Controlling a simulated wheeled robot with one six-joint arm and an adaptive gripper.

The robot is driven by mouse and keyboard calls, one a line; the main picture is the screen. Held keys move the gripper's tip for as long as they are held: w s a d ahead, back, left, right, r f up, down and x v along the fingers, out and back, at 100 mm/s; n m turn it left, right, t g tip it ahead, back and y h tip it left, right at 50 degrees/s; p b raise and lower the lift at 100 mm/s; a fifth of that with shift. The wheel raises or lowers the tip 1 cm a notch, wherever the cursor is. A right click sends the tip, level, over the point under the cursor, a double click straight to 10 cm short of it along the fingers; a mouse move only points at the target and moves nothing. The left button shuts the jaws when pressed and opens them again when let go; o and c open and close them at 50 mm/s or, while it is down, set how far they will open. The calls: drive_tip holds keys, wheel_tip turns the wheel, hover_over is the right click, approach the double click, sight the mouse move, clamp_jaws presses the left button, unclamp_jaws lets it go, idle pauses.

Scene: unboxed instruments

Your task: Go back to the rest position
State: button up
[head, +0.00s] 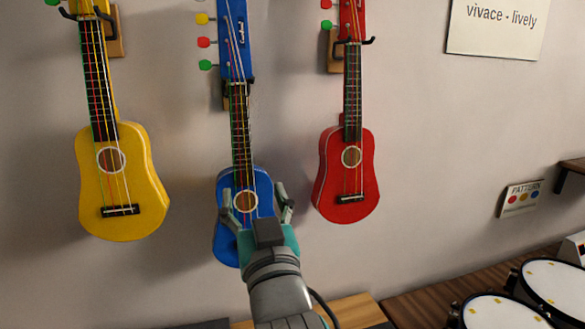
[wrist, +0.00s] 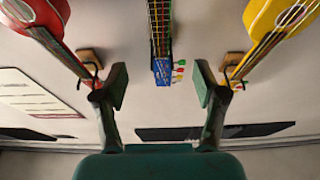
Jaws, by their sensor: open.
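My gripper (head: 254,193) is open and empty, raised in front of the blue ukulele. In the head view its fingers overlap both sides of that ukulele's body. In the wrist view my gripper (wrist: 160,84) has its fingers wide apart, with the blue ukulele's headstock (wrist: 162,72) showing between them, farther off and with clear gaps. The blue ukulele (head: 240,120) hangs upright on the wall, its lower body partly hidden by my gripper. No rest position is marked in these views.
A yellow ukulele (head: 150,195) hangs to the left and a red ukulele (head: 330,175) to the right. Drums (head: 555,285) stand at the lower right by a wooden surface (head: 440,295). A small shelf (head: 572,168) juts out at the right edge.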

drive_tip(key=s+d+f+g+h, duration=0.15)
drive_tip(key=d+f, duration=0.25)
drive_tip(key=f, duration=0.5)
drive_tip(key=s+d+f, duration=0.3)
drive_tip(key=f, duration=0.6)
drive_tip(key=s+d+f+g, duration=0.15)
drive_tip(key=d+f, duration=0.25)
drive_tip(key=f, duration=0.5)
drive_tip(key=s+d+f, duration=0.3)
drive_tip(key=s+f, duration=0.2)
drive_tip(key=s, duration=0.1)
drive_tip(key=s+d+f+h, duration=0.1)
drive_tip(key=s+d+f, duration=0.2)
drive_tip(key=s, duration=0.4)
drive_tip(key=s+d+f+m+g+h, duration=0.1)
drive_tip(key=s+d+f, duration=0.2)
drive_tip(key=s+f, duration=0.3)
drive_tip(key=shift+s+d+f, duration=0.2)
drive_tip(key=shift+d+f, duration=0.1)
drive_tip(key=shift+d, duration=0.05)
drive_tip(key=s+d+m+h, duration=0.1)
drive_tip(key=s+d, duration=0.1)
drive_tip(key=s, duration=0.6)
drive_tip(key=s+d+f+m+g+h, duration=0.1)
drive_tip(key=s, duration=0.7)
drive_tip(key=shift+s+d+g, duration=0.3)
drive_tip(key=shift+d, duration=0.05)
